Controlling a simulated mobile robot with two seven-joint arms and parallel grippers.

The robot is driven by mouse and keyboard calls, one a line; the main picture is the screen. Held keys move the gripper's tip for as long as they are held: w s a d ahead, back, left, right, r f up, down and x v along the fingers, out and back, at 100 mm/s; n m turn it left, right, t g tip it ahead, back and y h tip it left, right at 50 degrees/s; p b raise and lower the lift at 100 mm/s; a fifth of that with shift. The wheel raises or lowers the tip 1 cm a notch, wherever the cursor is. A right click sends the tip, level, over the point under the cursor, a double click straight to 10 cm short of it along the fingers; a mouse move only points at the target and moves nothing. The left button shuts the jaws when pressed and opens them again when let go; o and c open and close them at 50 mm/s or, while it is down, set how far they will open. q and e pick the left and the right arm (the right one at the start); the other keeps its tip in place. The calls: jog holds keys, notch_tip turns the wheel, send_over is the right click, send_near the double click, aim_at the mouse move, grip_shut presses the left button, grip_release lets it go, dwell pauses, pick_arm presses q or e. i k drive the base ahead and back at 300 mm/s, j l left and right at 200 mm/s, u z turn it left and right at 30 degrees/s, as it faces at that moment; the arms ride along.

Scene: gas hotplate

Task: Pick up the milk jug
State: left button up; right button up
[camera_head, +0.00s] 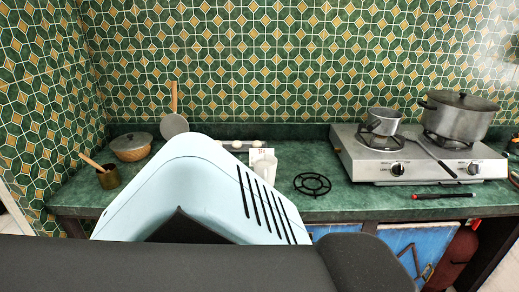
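A small white vessel (266,168), which looks like the milk jug, stands upright on the green counter (320,205), a little left of the black ring. Its lower part is hidden behind a large light-blue and dark part of my own body in the foreground. A white card or box with small markings (256,153) is right behind it. Neither of my grippers shows in this view, and nothing is seen touching the vessel.
A black burner grate (312,184) lies right of the vessel. A gas hotplate (362,166) with a small saucepan (384,121) and a large lidded pot (458,118) stands at right. A tiled wall closes the back.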

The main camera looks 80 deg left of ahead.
aim_at(264, 164)
jog(key=u, duration=2.55)
jog(key=i+l, duration=0.1)
jog(key=i, duration=0.55)
jog(key=i+u, duration=0.1)
jog(key=i, duration=0.55)
jog(key=l+u, duration=0.25)
jog(key=l, duration=0.2)
jog(key=l+u, duration=0.25)
jog(key=l, duration=0.2)
jog(key=z, duration=1.35)
